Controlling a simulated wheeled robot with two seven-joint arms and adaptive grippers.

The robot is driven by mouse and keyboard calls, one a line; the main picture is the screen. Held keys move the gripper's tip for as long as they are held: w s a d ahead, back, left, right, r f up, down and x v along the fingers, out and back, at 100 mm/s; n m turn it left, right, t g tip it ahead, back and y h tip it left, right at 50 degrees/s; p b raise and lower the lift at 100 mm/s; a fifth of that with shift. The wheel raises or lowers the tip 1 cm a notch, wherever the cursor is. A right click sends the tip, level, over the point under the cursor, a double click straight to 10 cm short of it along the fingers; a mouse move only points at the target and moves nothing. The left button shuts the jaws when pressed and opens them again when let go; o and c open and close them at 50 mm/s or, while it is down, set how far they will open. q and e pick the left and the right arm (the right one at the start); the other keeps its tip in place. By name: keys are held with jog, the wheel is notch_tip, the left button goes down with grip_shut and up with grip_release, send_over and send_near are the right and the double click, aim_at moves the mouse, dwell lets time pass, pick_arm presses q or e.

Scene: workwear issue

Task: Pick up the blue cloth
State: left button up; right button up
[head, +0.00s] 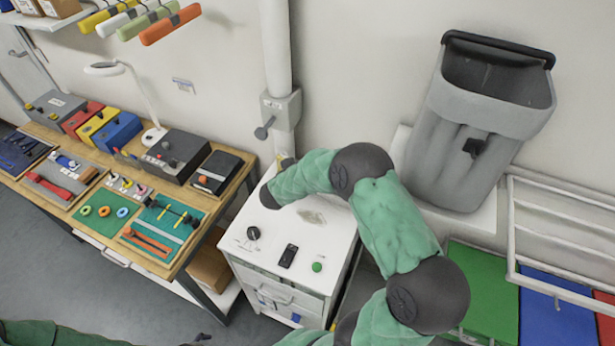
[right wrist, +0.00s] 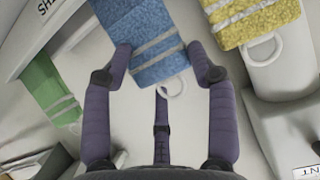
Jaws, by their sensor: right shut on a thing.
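In the right wrist view the blue cloth (right wrist: 152,40), with pale stripes and a white ring at its lower end, hangs between the fingers of my right gripper (right wrist: 160,62). The fingers are shut on it, one at each side edge. A yellow cloth (right wrist: 250,22) hangs to its right and a green cloth (right wrist: 48,85) to its left, both clear of the fingers. In the head view my right arm hides the gripper and the blue cloth. A small dark part at the bottom edge may be my left gripper (head: 202,339); its fingers cannot be made out.
In the head view a white cabinet (head: 322,225) with a knob and a green button stands below my right arm. A grey bin (head: 470,130) is at the right, and a white rack (head: 560,225) beside it. A wooden bench (head: 228,190) with tools and boxes is at the left.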

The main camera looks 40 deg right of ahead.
jog(key=shift+r, duration=0.1)
jog(key=s+a+r+p, duration=0.1)
jog(key=s+r, duration=0.3)
jog(key=r, duration=0.4)
jog(key=shift+s+r+p, duration=0.2)
jog(key=shift+r+p, duration=0.15)
jog(key=shift+p, duration=0.15)
jog(key=s+r, duration=0.1)
jog(key=s, duration=0.1)
jog(key=s+a+r+p, duration=0.1)
jog(key=s, duration=0.2)
jog(key=s+a+r, duration=0.1)
jog(key=s, duration=0.2)
jog(key=shift+s+r, duration=0.15)
jog(key=shift+r, duration=0.2)
jog(key=shift+s+r, duration=0.2)
jog(key=shift+s, duration=0.3)
jog(key=shift+a+f, duration=0.1)
jog(key=shift+a, duration=0.05)
